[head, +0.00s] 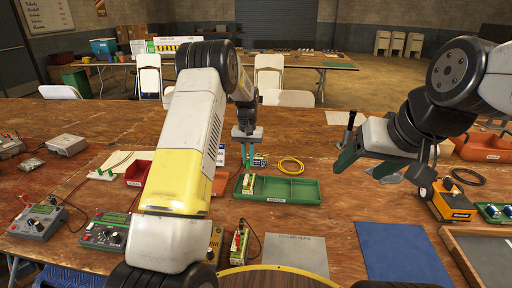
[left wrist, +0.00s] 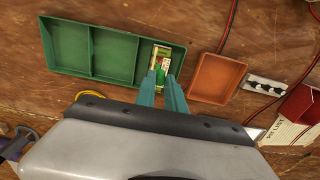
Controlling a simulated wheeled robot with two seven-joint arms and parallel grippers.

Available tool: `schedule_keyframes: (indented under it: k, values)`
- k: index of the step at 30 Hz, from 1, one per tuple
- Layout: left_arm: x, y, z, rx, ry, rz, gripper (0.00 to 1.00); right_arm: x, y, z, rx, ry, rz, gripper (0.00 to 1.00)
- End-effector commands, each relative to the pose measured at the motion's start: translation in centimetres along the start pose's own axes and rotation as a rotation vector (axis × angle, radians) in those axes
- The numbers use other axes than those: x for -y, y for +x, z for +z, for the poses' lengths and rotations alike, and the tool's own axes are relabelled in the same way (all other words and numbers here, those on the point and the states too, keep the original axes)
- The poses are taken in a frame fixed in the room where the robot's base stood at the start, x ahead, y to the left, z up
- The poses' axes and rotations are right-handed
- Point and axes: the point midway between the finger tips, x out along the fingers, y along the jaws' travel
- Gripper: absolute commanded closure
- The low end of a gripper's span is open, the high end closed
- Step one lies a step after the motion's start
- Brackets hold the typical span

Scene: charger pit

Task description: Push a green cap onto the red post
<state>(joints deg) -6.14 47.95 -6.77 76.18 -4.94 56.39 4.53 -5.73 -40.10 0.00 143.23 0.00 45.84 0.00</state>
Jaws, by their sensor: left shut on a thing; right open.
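My left gripper (head: 247,162) points down over the left compartment of a green tray (head: 285,201). In the left wrist view its teal fingers (left wrist: 166,88) are closed on a small green piece, which looks like the green cap (left wrist: 161,73). The cap is at the near end of a small white, yellow and green block (left wrist: 162,54) in the tray's end compartment. The block also shows in the head view (head: 248,184). I cannot tell whether cap and block touch. The red post is not clear there. My right gripper (head: 380,168) is open and empty above the table.
A similar block (head: 238,243) with a red top stands in front of the tray. Meters (head: 105,231) with leads stand at the left. An orange bin (left wrist: 217,78) sits beside the tray.

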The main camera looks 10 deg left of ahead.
Motion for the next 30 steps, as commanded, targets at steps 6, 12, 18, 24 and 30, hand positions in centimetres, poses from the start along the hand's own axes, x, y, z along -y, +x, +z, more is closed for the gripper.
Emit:
schedule_keyframes:
  k: [6,12,18,24,30]
  values:
    - [0.0,1.0,0.0,0.002,0.0,0.0,1.0,0.0,0.0,0.0,0.0,0.0,0.0,0.33]
    - [0.0,2.5,0.1,0.002,0.0,0.0,1.0,0.0,0.0,0.0,0.0,0.0,0.0,0.33]
    - [0.0,4.2,0.1,0.002,0.0,0.0,1.0,0.0,0.0,0.0,0.0,0.0,0.0,0.33]
    - [0.0,5.7,0.1,0.002,0.0,0.0,1.0,0.0,0.0,0.0,0.0,0.0,0.0,0.33]
    - [0.0,6.7,0.0,0.001,0.0,0.0,1.0,0.0,0.0,0.0,0.0,0.0,0.0,0.33]
